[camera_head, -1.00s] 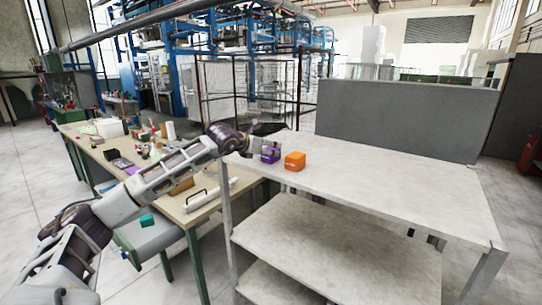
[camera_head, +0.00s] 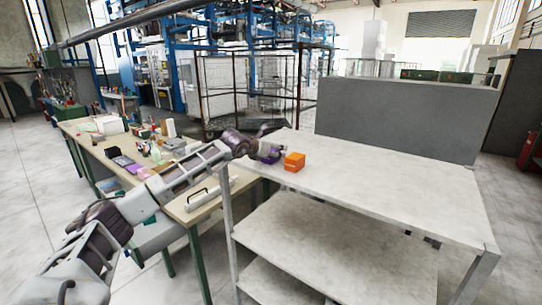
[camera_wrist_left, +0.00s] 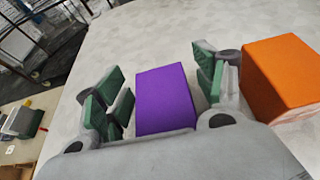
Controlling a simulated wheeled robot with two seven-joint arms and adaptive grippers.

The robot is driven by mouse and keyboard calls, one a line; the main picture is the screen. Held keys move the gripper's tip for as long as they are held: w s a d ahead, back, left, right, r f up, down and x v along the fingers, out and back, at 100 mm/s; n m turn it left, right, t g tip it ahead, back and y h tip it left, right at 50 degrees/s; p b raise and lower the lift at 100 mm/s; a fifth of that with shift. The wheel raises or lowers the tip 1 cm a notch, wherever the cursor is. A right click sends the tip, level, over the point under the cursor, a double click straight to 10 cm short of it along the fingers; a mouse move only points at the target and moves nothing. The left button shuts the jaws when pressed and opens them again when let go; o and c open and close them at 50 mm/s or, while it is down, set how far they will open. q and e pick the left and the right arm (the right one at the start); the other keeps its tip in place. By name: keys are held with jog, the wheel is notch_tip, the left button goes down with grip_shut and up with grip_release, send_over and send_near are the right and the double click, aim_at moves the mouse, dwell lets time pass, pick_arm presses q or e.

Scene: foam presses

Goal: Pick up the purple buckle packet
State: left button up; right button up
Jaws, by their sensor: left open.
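The purple buckle packet (camera_wrist_left: 166,99) stands on the pale table top (camera_head: 400,185), near its left end. In the left wrist view it lies between the two green-padded fingers of my left gripper (camera_wrist_left: 158,92), with a small gap seen on each side. The fingers are apart. In the head view my left gripper (camera_head: 272,145) covers most of the purple packet (camera_head: 272,158). My right gripper does not show.
An orange box (camera_head: 294,162) stands close on the right of the purple packet; it also shows beside the right finger in the left wrist view (camera_wrist_left: 283,75). The table is clear to the right. A cluttered workbench (camera_head: 215,205) stands at left.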

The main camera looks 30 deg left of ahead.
pick_arm(q)
jog(key=shift+c, duration=0.2)
jog(key=c, duration=0.9)
jog(key=shift+c, duration=1.2)
pick_arm(e)
jog(key=shift+a, duration=0.3)
pick_arm(q)
jog(key=shift+r, duration=0.15)
notch_tip(320, 180, up, 8)
jog(key=shift+f+b, duration=0.1)
jog(key=shift+b, duration=0.7)
jog(key=shift+r, duration=1)
pick_arm(e)
jog(key=shift+d+f, duration=0.25)
jog(key=shift+f, duration=0.7)
jog(key=shift+a, duration=0.15)
